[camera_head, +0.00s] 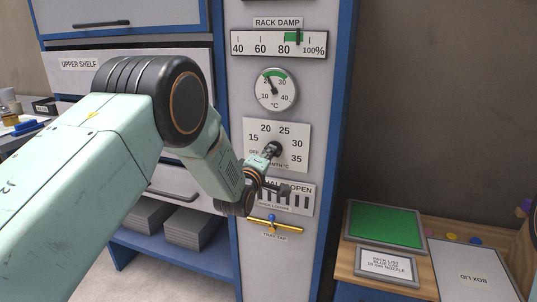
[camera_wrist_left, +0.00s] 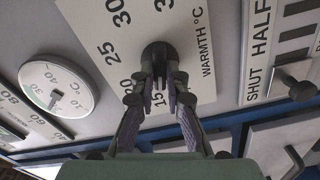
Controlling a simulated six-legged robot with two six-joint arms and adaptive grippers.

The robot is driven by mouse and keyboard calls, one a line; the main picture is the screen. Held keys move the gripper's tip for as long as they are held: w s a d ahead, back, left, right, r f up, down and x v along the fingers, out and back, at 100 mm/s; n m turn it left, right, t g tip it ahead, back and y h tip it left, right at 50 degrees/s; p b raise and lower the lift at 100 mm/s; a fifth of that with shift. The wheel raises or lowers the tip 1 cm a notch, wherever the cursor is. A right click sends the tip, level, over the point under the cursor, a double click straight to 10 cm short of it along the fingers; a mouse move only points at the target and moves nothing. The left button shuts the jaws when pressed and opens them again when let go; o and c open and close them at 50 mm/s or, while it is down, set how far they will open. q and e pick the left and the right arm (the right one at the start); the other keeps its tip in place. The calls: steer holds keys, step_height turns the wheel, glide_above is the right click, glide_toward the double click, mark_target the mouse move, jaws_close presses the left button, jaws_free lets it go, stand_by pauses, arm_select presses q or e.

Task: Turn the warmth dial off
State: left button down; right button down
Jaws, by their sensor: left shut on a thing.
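The warmth dial has a white plate (camera_head: 292,132) marked 15 to 35 on the cabinet's narrow front panel. Its dark round knob (camera_wrist_left: 160,54) sits in the middle of the plate. My left gripper (camera_wrist_left: 160,82) is shut on the knob, with one finger on each side. In the head view my left arm comes in from the left and the gripper (camera_head: 270,154) meets the knob from below. The gripper and arm cover the lower left of the plate in the head view. I cannot tell which mark the knob points to.
Above the dial are a round temperature gauge (camera_head: 275,89) and a rack damp scale (camera_head: 278,44). Below are a vent slider plate (camera_head: 297,198) and a yellow tray tap (camera_head: 290,229). A wooden table (camera_head: 345,268) with a green panel (camera_head: 385,224) stands at right.

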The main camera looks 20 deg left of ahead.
arm_select(q)
steer(key=shift+f+n, duration=0.1)
steer(key=shift+n, duration=3.7)
steer(key=c, duration=1.4)
jaws_free()
steer(key=shift+o, duration=0.2)
steer(key=shift+s, duration=0.1)
steer(key=s, duration=1.1)
steer(key=shift+s+a, duration=0.2)
steer(key=shift+s, duration=0.2)
